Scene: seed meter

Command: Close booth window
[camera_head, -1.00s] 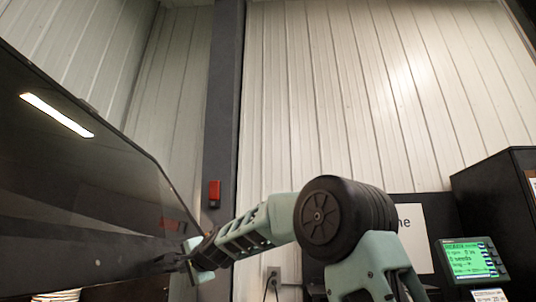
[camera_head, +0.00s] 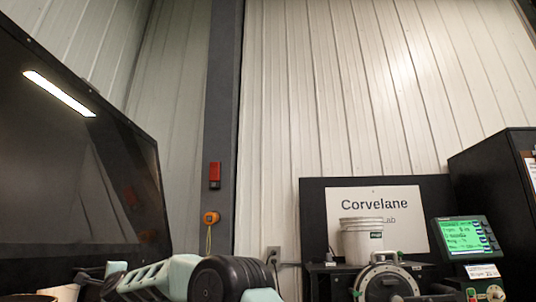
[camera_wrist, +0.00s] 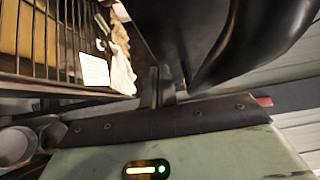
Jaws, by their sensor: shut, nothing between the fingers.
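The booth window (camera_head: 75,190) is a large dark glossy pane in a dark frame at the left of the head view, with a bright lamp reflected in it. It hangs steeply, its lower edge close above my gripper (camera_head: 88,276). My gripper is low at the left, with my arm stretching to it from the bottom middle. In the wrist view my gripper (camera_wrist: 160,88) shows as two thin dark fingers, shut together and empty. A large black surface (camera_wrist: 215,45) lies just beyond them. I cannot tell whether the fingers touch it.
In the wrist view a wire rack (camera_wrist: 50,50) with a white card (camera_wrist: 94,69) lies left. In the head view a white bucket (camera_head: 362,241), a green-screened monitor (camera_head: 466,237) and a black cabinet (camera_head: 495,195) stand right. A grey post (camera_head: 222,110) bears a red box (camera_head: 214,174).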

